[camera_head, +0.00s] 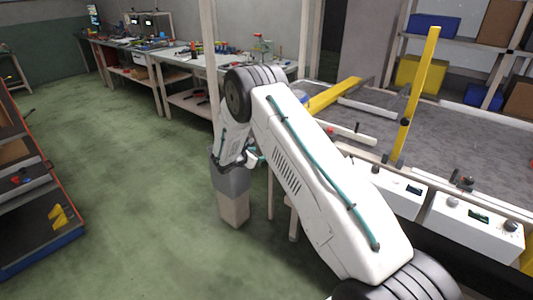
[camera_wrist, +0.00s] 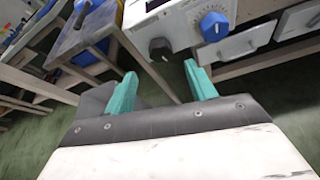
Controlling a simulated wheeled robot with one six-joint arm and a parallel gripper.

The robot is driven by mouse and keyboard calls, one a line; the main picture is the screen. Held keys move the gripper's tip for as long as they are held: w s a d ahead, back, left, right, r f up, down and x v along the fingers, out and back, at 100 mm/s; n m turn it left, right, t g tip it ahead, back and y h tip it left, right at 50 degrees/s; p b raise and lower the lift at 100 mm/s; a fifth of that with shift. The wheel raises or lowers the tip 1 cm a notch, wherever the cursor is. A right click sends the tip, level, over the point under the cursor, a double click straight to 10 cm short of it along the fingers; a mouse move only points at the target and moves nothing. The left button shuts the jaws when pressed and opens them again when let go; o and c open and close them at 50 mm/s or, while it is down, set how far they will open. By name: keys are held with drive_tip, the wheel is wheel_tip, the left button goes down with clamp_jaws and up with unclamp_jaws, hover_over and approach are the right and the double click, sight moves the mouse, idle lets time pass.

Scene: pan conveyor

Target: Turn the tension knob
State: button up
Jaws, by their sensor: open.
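In the wrist view a white control box (camera_wrist: 185,17) carries a blue dial knob (camera_wrist: 214,26) and a black knob (camera_wrist: 160,49). I cannot tell which of them is the tension knob. My gripper (camera_wrist: 160,70) has its two teal fingers apart, with nothing between them. The fingers point toward the box; the black knob shows beyond the gap and the blue knob beyond the right finger, both apart from the fingers. In the head view my gripper (camera_head: 255,159) is mostly hidden behind my white arm. The box in the wrist view cannot be matched there with certainty.
In the head view two white control boxes, a nearer one (camera_head: 468,229) and a farther one (camera_head: 398,195), line the grey conveyor bed (camera_head: 470,135). A yellow post (camera_head: 414,95) stands beside them. Workbenches (camera_head: 180,62) are behind.

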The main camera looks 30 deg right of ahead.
drive_tip(key=x, duration=0.7)
drive_tip(key=shift+d, duration=0.15)
drive_tip(key=c, duration=1)
